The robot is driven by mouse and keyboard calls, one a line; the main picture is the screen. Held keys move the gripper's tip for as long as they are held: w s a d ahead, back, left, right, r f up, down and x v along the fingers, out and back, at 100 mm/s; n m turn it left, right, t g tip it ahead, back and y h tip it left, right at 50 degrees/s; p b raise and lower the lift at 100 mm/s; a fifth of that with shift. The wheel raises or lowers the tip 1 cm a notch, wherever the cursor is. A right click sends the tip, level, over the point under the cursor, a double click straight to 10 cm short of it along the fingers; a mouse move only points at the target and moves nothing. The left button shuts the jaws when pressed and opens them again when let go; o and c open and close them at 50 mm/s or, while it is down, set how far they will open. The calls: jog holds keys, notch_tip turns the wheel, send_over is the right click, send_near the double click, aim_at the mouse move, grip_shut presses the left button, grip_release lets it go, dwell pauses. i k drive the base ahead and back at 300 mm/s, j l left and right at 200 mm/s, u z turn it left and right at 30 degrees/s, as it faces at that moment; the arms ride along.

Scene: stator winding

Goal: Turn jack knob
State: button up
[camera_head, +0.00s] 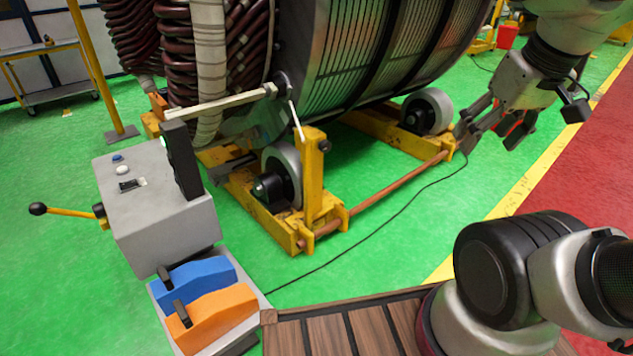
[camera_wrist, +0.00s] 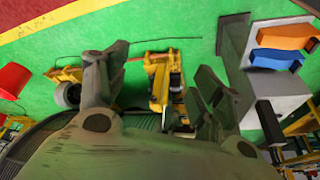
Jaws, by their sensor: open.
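A small black knob (camera_head: 325,146) sits on the side of an upright yellow post (camera_head: 313,180), beside a grey roller of the stator stand. It may be the jack knob; I cannot tell for sure. A black ball (camera_head: 38,209) also ends the yellow lever on the grey control box (camera_head: 160,215). My gripper (camera_head: 488,141) is open and empty at the upper right, apart from the post and the box. In the wrist view my spread fingers (camera_wrist: 158,82) frame the yellow stand (camera_wrist: 160,88) below; the knob is not clear there.
The large stator drum (camera_head: 345,50) rests on rollers above the yellow stand. A copper-coloured bar (camera_head: 395,185) and a black cable (camera_head: 385,226) run across the green floor. Blue (camera_head: 195,280) and orange (camera_head: 215,315) pedals lie below the box. A red bucket (camera_wrist: 12,80) shows in the wrist view.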

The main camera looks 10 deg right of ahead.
aim_at(326, 145)
jog(key=i+l+z, duration=0.2)
jog(key=i, duration=0.3)
jog(key=i+l+z, duration=0.25)
jog(key=i, duration=0.3)
jog(key=i+l+z, duration=0.2)
jog(key=i, duration=0.35)
jog(key=j, duration=0.1)
